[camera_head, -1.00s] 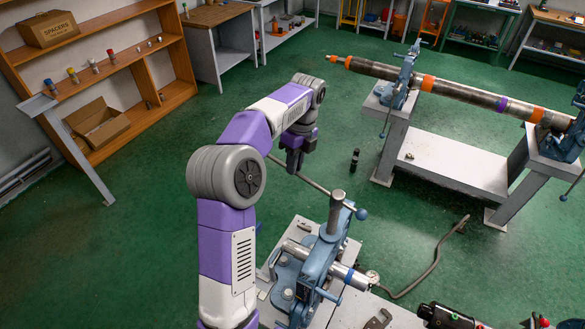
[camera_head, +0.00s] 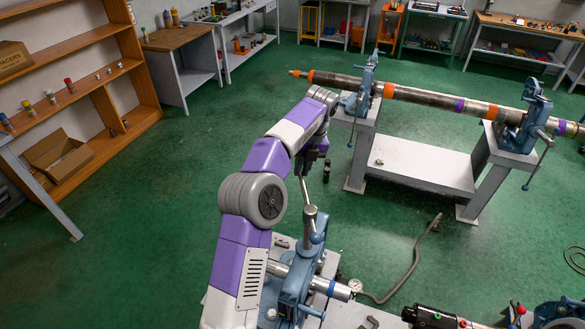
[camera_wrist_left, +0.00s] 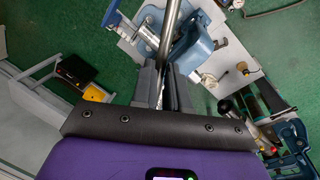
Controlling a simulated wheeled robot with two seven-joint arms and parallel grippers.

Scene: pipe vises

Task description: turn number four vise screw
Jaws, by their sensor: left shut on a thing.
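The near blue vise (camera_head: 296,288) stands on a grey bench top, with a steel pipe (camera_head: 335,289) lying through it. Its upright screw (camera_head: 309,220) carries a long steel handle bar (camera_head: 304,190). No number is readable on it. My left gripper (camera_head: 307,168) is shut on the far part of this bar. In the left wrist view the fingers (camera_wrist_left: 164,82) close around the bar (camera_wrist_left: 173,28), which runs up the picture past the blue vise (camera_wrist_left: 190,48). The exact contact is partly hidden by the fingers. My right gripper is not in view.
A grey stand (camera_head: 425,161) at the back right bears two blue vises with a long pipe (camera_head: 430,97). A bent bar (camera_head: 405,270) lies right of the vise. Green floor at the left is clear.

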